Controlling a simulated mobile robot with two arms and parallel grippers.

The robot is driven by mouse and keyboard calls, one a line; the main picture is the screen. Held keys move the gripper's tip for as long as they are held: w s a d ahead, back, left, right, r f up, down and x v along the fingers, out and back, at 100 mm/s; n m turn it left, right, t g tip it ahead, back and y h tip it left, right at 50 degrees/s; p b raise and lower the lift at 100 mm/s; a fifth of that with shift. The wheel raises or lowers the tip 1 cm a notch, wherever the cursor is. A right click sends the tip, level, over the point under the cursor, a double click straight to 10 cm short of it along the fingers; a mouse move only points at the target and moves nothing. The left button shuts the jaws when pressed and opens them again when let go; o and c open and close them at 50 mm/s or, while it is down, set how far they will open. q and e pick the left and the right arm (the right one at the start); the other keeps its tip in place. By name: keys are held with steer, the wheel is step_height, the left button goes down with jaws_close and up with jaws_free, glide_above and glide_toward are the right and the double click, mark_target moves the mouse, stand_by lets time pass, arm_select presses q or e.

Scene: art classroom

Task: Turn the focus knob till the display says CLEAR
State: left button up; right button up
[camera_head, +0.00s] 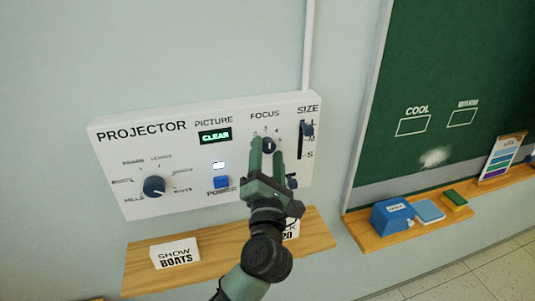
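The projector panel (140,202) is a white box on the wall. Its picture display (215,136) shows CLEAR in green letters. The focus knob (268,145) is small and dark, under the word FOCUS, with numbers around it. My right gripper is not in view.
A large selector knob (153,186), a blue power button (221,182) and a size slider (307,129) are on the panel. A wooden shelf (137,276) below holds a SHOW BOATS card (175,253). A chalkboard (450,60) with a ledge is at right.

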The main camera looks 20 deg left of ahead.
arm_select(q)
steer(key=shift+s+d+f+b, duration=0.1)
steer(key=shift+s+f+b, duration=0.1)
steer(key=shift+s+b, duration=0.15)
steer(key=b+v, duration=0.3)
steer(key=v, duration=0.4)
steer(key=shift+r, duration=0.15)
